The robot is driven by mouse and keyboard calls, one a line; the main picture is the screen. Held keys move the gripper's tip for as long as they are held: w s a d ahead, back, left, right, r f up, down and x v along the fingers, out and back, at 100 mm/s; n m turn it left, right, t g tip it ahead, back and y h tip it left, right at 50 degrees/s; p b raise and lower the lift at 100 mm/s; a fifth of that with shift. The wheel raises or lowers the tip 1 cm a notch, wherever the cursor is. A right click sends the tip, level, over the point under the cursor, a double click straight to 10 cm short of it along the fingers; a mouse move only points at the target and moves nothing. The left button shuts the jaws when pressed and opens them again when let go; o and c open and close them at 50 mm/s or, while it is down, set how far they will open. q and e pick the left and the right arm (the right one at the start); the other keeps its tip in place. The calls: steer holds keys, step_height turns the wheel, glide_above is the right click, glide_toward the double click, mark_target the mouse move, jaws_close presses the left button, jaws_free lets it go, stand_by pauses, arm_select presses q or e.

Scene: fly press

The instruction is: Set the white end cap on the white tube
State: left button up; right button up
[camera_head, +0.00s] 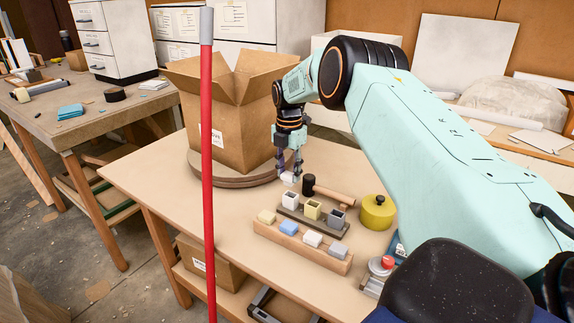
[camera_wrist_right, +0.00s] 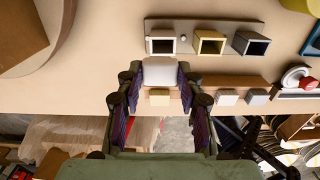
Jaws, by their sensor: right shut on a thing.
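My right gripper (camera_head: 290,166) points down over the table and is shut on the white end cap (camera_head: 288,178). In the right wrist view the cap (camera_wrist_right: 160,71) sits between the two fingertips. The white tube (camera_head: 290,202) stands open-topped at the left end of a grey base, just below the held cap in the head view. In the right wrist view the white tube (camera_wrist_right: 161,42) shows its open mouth just beyond the cap, and the cap overlaps its near edge. Contact between them cannot be told. My left gripper is not in view.
A yellow tube (camera_head: 312,210) and grey tube (camera_head: 336,218) share the base. A wooden rack (camera_head: 270,233) in front holds several coloured caps. A cardboard box (camera_head: 240,125) is behind; a red pole (camera_head: 207,150) crosses the left.

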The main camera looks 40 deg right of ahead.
steer(key=shift+w, duration=0.1)
steer(key=shift+s+d+f+b, duration=0.4)
steer(key=shift+d+f+b, duration=0.1)
steer(key=shift+f+b, duration=0.2)
steer(key=shift+f, duration=0.4)
steer(key=shift+w+a+f+b, duration=0.15)
steer(key=shift+f+b, duration=0.05)
steer(key=shift+b, duration=0.2)
steer(key=shift+w+a, duration=0.1)
steer(key=shift+a, duration=0.2)
steer(key=shift+s+d, duration=0.2)
steer(key=shift+d, duration=0.15)
steer(key=shift+w+a, duration=0.3)
steer(key=shift+s+d, duration=0.2)
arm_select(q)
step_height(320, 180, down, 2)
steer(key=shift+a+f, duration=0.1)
